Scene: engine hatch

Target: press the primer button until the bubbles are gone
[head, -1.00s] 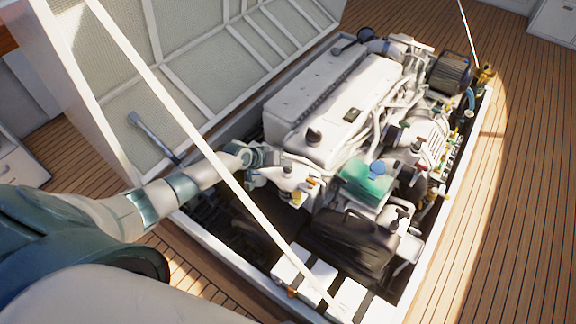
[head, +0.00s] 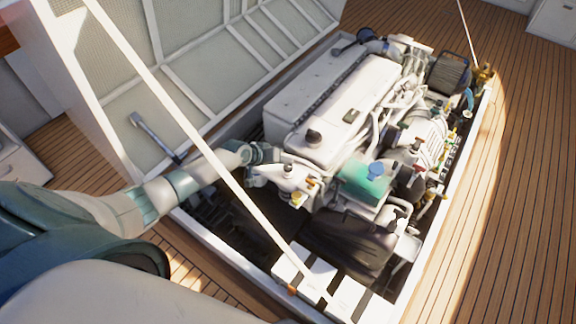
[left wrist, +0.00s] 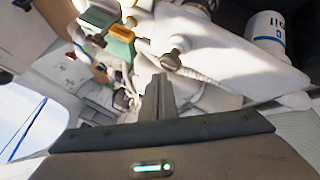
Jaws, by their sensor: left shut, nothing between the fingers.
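My left gripper (head: 268,157) reaches from the left over the engine's near left side, at a white housing with small orange and yellow parts (head: 304,190). In the left wrist view my left gripper (left wrist: 160,82) is shut and empty, its fingers together. Just beyond the tips is a round tan-grey knob (left wrist: 171,62) on a pale part. It may be the primer button; I cannot tell for sure, nor whether the fingers touch it. A green block with an orange top (left wrist: 120,37) is beside it. I can make out no bubbles. My right gripper is not in view.
The white engine (head: 330,95) fills the open hatch. A green tank with a blue cap (head: 360,185) stands right of my gripper. White batteries (head: 318,278) lie at the near end. A thin pale strut (head: 190,128) crosses in front of my arm. Wooden deck is clear at right.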

